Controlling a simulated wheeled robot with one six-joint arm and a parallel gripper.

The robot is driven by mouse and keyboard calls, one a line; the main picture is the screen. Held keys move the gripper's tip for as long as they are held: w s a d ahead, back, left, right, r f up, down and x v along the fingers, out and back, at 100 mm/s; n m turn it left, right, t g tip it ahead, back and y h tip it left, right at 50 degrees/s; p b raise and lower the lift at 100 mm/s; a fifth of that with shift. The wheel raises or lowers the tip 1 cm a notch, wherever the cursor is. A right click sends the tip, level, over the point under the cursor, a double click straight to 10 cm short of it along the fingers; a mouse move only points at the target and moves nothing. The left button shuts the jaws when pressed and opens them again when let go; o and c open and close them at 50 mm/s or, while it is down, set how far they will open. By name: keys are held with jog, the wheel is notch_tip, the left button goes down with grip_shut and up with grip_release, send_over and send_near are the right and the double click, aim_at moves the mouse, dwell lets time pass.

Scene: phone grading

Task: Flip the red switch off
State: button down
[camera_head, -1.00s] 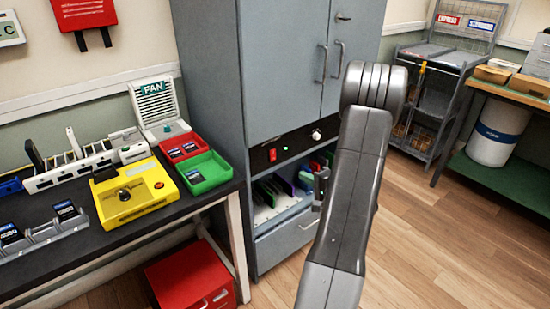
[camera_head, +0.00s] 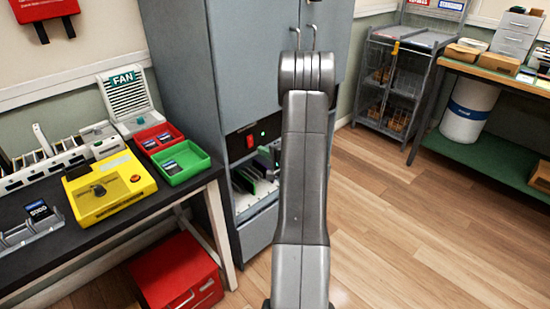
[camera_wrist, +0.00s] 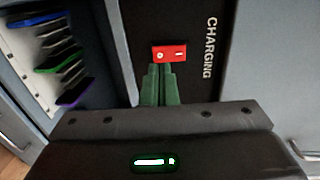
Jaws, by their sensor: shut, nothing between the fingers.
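The red switch (camera_head: 250,141) is a small rocker on the black panel (camera_head: 236,146) of the grey cabinet, left of my arm in the head view. In the wrist view the red switch (camera_wrist: 170,53) carries a round mark on its left half and a bar on its right half. My gripper (camera_wrist: 161,66) is shut and empty, its green fingertips just below the switch's left half in the picture. I cannot tell whether they touch it. Which way the rocker is pressed is unclear.
The word CHARGING (camera_wrist: 209,48) is printed on the panel. A cabinet bay with several coloured upright items (camera_wrist: 58,56) lies beside the panel. A worktable (camera_head: 75,237) with trays stands left; open floor lies right.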

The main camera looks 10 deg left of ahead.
aim_at(251, 145)
jog(key=shift+x, duration=2.1)
jog(key=shift+f+b, duration=0.15)
jog(key=shift+b, duration=0.15)
jog(key=shift+w+a+f+b, duration=0.1)
jog(key=shift+a+f+b, duration=0.05)
jog(key=shift+b, duration=0.2)
jog(key=shift+r, duration=0.25)
